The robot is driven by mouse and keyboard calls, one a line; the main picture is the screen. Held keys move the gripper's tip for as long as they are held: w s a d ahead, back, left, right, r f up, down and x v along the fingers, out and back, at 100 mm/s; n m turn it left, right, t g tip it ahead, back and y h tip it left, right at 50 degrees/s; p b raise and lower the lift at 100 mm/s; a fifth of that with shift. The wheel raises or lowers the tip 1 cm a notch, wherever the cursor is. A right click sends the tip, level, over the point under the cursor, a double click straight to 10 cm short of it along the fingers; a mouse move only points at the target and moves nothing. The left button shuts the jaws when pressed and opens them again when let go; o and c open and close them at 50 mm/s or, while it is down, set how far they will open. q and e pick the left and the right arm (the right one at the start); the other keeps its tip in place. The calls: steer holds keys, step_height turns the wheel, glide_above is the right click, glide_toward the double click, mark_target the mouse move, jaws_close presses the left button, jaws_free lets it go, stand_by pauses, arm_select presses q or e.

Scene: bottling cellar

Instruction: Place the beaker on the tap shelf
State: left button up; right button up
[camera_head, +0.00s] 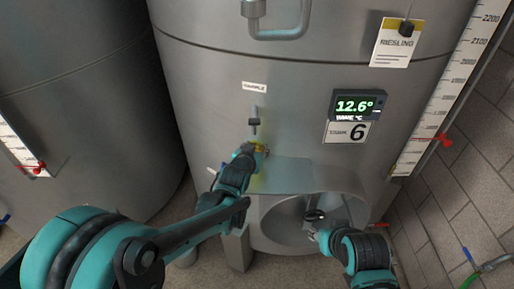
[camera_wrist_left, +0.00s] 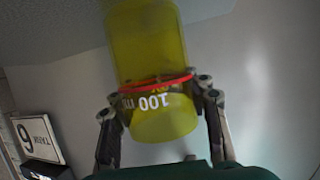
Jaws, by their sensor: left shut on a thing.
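The beaker is a clear cylinder of yellow liquid with a red ring and a 100 ml mark; it fills the middle of the left wrist view (camera_wrist_left: 147,45). My left gripper (camera_wrist_left: 160,88) is shut on it, with a finger on each side. In the head view my left gripper (camera_head: 246,154) is at the tank front, just below the small sample tap (camera_head: 254,122). Only a bit of the yellow beaker (camera_head: 260,148) shows past it. A grey ledge (camera_head: 300,176), probably the tap shelf, projects below; contact with it cannot be told. My right gripper (camera_head: 314,226) is lower right; its jaws are unclear.
The steel tank (camera_head: 215,60) carries a lit display (camera_head: 358,105), a tank 6 sign (camera_head: 347,132) and a Riesling card (camera_head: 396,43). A second tank (camera_head: 80,90) stands at left, a tiled wall (camera_head: 475,150) at right.

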arm_select(q)
steer(key=shift+s, duration=0.1)
steer(key=shift+f, duration=0.15)
steer(key=o, duration=1.4)
steer(key=shift+o, duration=0.2)
